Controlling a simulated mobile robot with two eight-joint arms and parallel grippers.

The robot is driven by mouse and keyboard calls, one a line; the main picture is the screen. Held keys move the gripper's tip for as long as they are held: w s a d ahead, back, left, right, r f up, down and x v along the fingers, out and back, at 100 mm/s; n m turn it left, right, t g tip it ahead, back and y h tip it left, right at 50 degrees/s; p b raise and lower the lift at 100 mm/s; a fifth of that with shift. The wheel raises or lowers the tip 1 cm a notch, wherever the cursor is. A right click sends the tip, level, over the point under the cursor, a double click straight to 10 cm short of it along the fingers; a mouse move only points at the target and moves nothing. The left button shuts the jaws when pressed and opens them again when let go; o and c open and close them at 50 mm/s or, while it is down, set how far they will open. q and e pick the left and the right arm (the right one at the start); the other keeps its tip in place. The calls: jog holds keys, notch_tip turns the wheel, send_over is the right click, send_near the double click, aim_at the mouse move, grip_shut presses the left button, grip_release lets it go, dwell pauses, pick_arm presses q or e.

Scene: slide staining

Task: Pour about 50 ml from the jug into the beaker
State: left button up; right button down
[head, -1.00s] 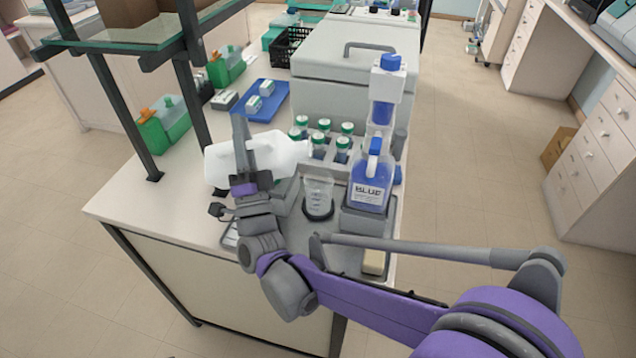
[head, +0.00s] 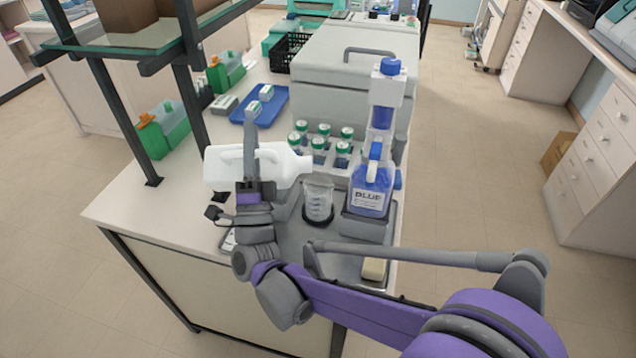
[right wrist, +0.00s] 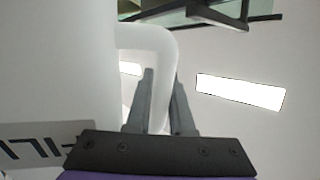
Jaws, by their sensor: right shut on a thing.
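The white jug (head: 222,167) lies on its side in the air, its mouth end pointing right towards the beaker. My right gripper (head: 250,150) is shut on the jug's handle; the right wrist view shows both fingers (right wrist: 162,82) around the white handle (right wrist: 160,50). The clear beaker (head: 318,203) stands upright on a dark round base, just right of and below the jug's mouth. No stream of liquid can be made out, and I cannot tell the beaker's level. My left gripper is not in view.
A blue bottle labelled BLUE (head: 370,192) stands close right of the beaker. A rack of green-capped bottles (head: 330,158) sits behind it. A blue tray (head: 272,108) and a large grey box (head: 350,85) are farther back. A glass shelf (head: 120,42) overhangs the left.

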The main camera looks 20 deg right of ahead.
jog(key=shift+f+m+h, duration=0.2)
jog(key=shift+m+h, duration=0.4)
jog(key=shift+h, duration=0.1)
jog(key=shift+a+r, duration=0.1)
jog(key=shift+a, duration=0.05)
dwell(0.5)
jog(key=shift+r+m+g+h, duration=0.1)
jog(key=shift+m+g+h, duration=0.2)
jog(key=shift+m+h, duration=0.15)
dwell(0.8)
